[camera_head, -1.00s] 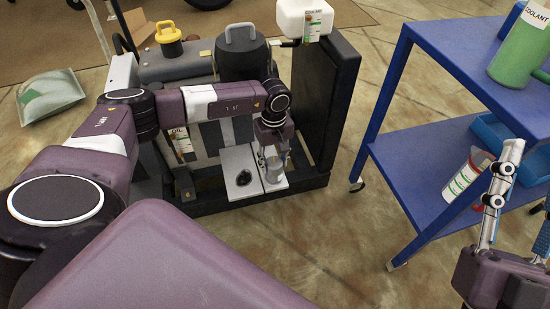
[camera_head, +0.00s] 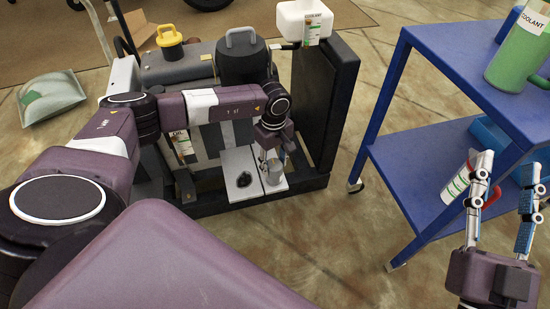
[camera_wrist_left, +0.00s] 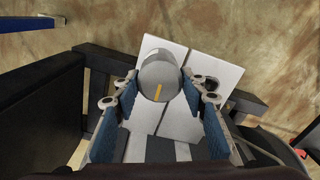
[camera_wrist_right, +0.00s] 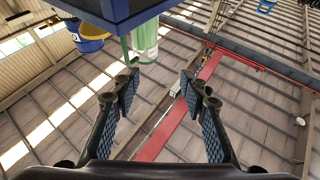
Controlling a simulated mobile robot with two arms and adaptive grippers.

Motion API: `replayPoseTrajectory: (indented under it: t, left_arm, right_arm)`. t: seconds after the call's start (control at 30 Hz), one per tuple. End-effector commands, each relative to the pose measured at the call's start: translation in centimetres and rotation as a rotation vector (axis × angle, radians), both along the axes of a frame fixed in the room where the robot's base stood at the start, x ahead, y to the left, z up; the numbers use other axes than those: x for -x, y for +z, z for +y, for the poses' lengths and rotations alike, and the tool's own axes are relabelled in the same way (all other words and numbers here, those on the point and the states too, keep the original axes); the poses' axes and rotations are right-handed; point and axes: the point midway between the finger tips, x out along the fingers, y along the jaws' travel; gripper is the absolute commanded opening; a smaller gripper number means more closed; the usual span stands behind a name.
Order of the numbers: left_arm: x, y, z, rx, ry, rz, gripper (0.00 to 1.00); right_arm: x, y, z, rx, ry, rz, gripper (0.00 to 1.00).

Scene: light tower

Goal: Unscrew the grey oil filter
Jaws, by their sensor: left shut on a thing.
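The grey oil filter (camera_wrist_left: 160,78) is a short cylinder with an orange stripe on its end, in the middle of the left wrist view. In the head view the filter (camera_head: 272,170) is at the lower front of the generator-like machine (camera_head: 215,140), above a white plate. My left gripper (camera_wrist_left: 160,88) is shut on the filter, with a fingertip at each side of it. The gripper also shows in the head view (camera_head: 272,158). My right gripper (camera_head: 510,172) is at the right, with its fingers apart and empty. It also shows in the right wrist view (camera_wrist_right: 160,88).
A white plate (camera_head: 240,162) with a black round part on it lies beside the filter. A blue cart (camera_head: 415,180) with a green coolant jug (camera_head: 518,55) stands at the right, close to my right gripper. Floor between machine and cart is clear.

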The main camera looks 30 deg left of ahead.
Motion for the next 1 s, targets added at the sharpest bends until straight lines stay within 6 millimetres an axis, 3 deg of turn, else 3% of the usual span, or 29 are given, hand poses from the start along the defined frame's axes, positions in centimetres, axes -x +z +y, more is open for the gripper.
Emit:
replayPoseTrajectory:
  t: [0.5, 1.0]
  left_arm:
    - [0.1, 0.1, 0.0, -0.001, 0.220, 0.003, 0.06]
    - [0.1, 0.1, 0.1, -0.002, 0.405, 0.002, 0.06]
  right_arm:
    - [-1.6, -4.9, -0.3, 0.065, -0.015, 0.234, 0.40]
    - [-1.9, -9.6, -0.8, 0.119, -0.027, 0.439, 0.40]
